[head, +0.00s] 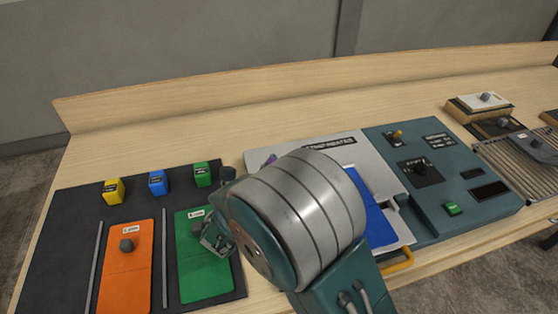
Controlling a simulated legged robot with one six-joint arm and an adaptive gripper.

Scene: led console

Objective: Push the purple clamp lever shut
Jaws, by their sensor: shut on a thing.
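My gripper (208,238) is low over the green plate (205,283), to the left of and nearer than the purple piece. Its fingers are shut at the plate's dark knob (197,228), and the arm partly covers the contact.
An orange plate (125,285) with a knob and yellow (113,191), blue (158,183) and green (202,174) blocks are on the dark mat (60,240). A teal console (455,180) and a rack (515,165) stand right. The wooden strip behind is clear.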

